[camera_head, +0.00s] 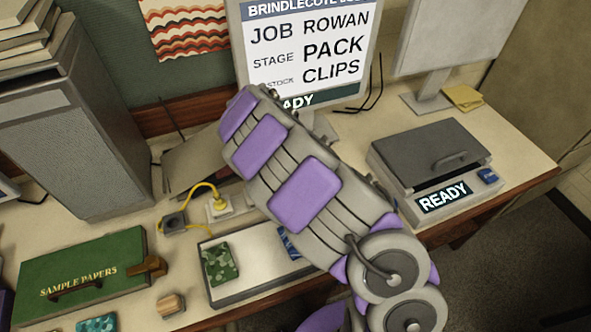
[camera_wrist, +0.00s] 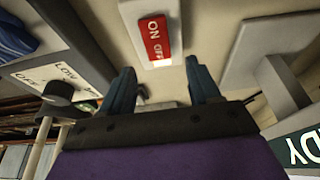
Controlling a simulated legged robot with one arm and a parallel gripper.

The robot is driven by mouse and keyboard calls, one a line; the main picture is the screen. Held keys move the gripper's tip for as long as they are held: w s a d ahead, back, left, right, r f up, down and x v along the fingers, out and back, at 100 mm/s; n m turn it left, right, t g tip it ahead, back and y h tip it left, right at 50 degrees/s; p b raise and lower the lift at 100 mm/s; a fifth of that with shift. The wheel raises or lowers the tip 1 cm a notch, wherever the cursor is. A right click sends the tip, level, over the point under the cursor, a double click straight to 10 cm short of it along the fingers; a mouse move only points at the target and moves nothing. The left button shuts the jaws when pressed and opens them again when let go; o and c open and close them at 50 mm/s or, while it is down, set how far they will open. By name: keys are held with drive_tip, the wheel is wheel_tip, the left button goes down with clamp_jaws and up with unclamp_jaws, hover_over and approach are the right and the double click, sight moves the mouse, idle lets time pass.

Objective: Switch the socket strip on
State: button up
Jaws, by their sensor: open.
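A red rocker switch (camera_wrist: 154,40) marked ON and OFF sits on a pale strip (camera_wrist: 146,10) in the wrist view. I cannot tell which side of the rocker is pressed down. My gripper (camera_wrist: 160,68) is open and empty, with one dark finger on each side below the switch. The fingers look apart from the switch. In the head view my arm hides the gripper and the switch. A pale socket (camera_head: 219,208) with a yellow plug and cable shows left of my arm; I cannot tell if it belongs to the strip.
A panel with a dark knob (camera_wrist: 58,93) marked LOW and OFF is left of the fingers. A shallow tray (camera_head: 222,298) lies under my arm. A green sample box (camera_head: 82,270) and wooden block (camera_head: 170,304) stand left. A grey lidded machine (camera_head: 428,155) reading READY stands right.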

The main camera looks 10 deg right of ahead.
drive_tip(key=w+p+v, duration=0.1)
drive_tip(key=v, duration=1.1)
drive_tip(key=shift+s+r, duration=0.25)
drive_tip(key=shift+s, duration=0.15)
drive_tip(key=shift+a, duration=0.1)
drive_tip(key=s+d+r+n+g+y, duration=0.1)
drive_tip(key=s+d+r+n, duration=0.1)
drive_tip(key=s+d+r, duration=0.5)
drive_tip(key=s+d+r+n, duration=0.3)
drive_tip(key=s+d+r, duration=0.1)
drive_tip(key=s, duration=0.5)
drive_tip(key=s+a+f+n+y, duration=0.1)
drive_tip(key=s+n, duration=0.4)
drive_tip(key=s, duration=0.6)
drive_tip(key=s+a+f+n+g+y, duration=0.1)
drive_tip(key=s+n, duration=0.4)
drive_tip(key=s, duration=0.7)
drive_tip(key=shift+s+a+f+n+g+y, duration=0.3)
drive_tip(key=shift+a+f+n+y, duration=0.1)
drive_tip(key=shift+f, duration=0.35)
drive_tip(key=shift+w, duration=0.1)
